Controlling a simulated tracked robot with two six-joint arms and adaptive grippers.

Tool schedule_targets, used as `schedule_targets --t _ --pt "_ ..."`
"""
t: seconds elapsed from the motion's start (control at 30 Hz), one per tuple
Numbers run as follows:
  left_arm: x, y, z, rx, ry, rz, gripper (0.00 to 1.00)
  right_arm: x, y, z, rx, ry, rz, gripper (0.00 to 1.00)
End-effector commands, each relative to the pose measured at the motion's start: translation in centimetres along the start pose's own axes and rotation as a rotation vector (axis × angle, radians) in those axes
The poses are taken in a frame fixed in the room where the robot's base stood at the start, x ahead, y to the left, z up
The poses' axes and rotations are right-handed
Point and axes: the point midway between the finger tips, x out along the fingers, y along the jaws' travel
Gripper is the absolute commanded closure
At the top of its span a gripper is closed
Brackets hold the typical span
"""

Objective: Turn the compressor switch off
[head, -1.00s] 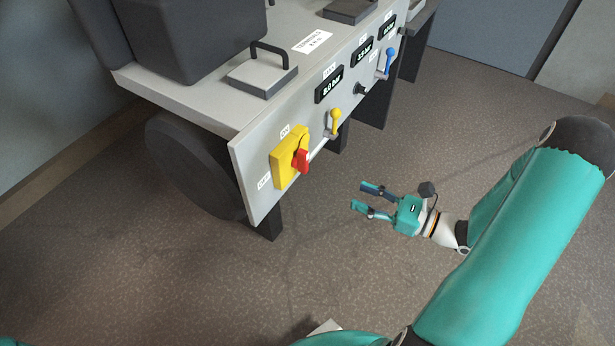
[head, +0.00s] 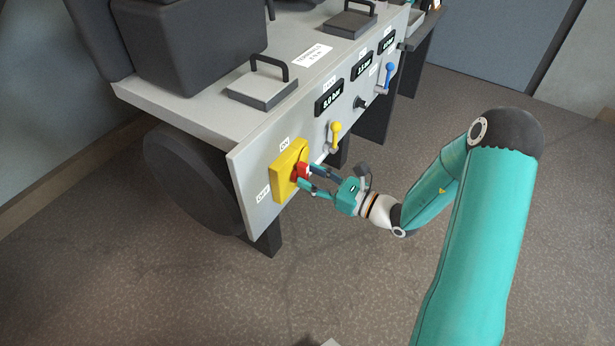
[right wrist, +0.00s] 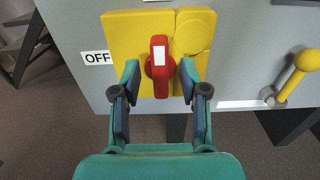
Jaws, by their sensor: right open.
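The compressor switch is a yellow plate (head: 284,171) with a red handle (head: 302,170) on the machine's front panel. In the right wrist view the red handle (right wrist: 160,80) stands upright with a white mark at its upper end, pointing away from the OFF label (right wrist: 98,58) at the left. An ON label (head: 284,144) is above the plate in the head view. My right gripper (head: 306,176) is open at the switch. In the right wrist view, its fingers (right wrist: 160,76) are on both sides of the handle, with a small gap showing at each side. My left gripper is not in view.
A yellow lever (head: 336,131), a black knob (head: 360,102) and a blue lever (head: 388,77) are farther along the panel, below pressure displays. The yellow lever (right wrist: 297,78) is right of the switch in the wrist view. The floor (head: 330,270) before the panel is clear.

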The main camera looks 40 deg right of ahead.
Motion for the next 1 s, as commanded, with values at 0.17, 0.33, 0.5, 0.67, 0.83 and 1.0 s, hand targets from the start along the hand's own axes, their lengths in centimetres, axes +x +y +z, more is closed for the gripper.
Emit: schedule_targets --t 0.17,0.33,0.5,0.67,0.83,1.0 --pt "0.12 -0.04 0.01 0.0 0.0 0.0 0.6 1.22 0.07 -0.04 0.0 0.001 0.001 0.56" --pt "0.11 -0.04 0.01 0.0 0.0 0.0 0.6 1.35 0.02 -0.03 0.001 0.001 0.0 0.56" --pt "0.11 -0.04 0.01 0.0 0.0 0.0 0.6 1.32 0.01 -0.02 0.001 0.001 -0.001 0.65" --pt "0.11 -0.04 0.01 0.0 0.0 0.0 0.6 1.3 0.0 -0.01 0.0 0.001 -0.001 0.91" --pt "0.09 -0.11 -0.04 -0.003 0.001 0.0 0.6 1.52 0.64 -0.02 0.003 0.001 0.003 1.0" --pt "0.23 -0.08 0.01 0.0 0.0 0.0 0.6 1.23 0.13 -0.05 -0.007 0.0 0.001 1.0"
